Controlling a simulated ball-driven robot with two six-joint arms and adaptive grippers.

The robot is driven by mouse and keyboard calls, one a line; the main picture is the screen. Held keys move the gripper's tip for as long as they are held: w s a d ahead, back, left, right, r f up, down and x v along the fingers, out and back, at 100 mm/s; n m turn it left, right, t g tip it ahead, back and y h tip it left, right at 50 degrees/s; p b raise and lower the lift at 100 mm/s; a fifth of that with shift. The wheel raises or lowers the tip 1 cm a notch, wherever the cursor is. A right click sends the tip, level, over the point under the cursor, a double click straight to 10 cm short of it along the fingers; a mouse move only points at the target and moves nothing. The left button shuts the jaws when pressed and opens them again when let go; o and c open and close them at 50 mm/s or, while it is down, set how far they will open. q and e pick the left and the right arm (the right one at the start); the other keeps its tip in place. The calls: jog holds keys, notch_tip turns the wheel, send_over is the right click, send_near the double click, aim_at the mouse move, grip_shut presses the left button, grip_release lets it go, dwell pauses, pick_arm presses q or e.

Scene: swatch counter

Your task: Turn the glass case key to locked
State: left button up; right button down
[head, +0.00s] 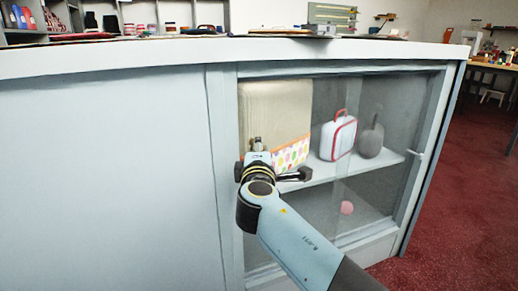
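The glass case (400,110) is built into the pale grey counter, with glass panes in a grey frame. My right arm comes in from the lower right. Its gripper (272,172) is in front of the left part of the glass, seen from behind. Dark finger parts show on both sides of the wrist, but the fingertips are hidden, so I cannot tell its opening. A small pale piece (416,154) sticks out at the case's right frame; it is too small to tell whether it is the key. No clear key shows elsewhere. My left gripper is not in view.
Inside the case are a beige panel with a spotted lower edge (272,105), a white case with red trim (338,138), a grey bag (371,140) and a pink ball (347,208). Red floor (465,180) is clear at right.

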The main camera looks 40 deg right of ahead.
jog(key=shift+m, duration=0.4)
jog(key=c, duration=1.5)
grip_release()
jog(key=shift+o, duration=0.2)
jog(key=shift+s+a+f, duration=0.1)
jog(key=shift+s+a, duration=0.05)
jog(key=shift+s, duration=0.05)
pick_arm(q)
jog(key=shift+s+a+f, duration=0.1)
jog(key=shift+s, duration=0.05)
pick_arm(e)
jog(key=v, duration=0.7)
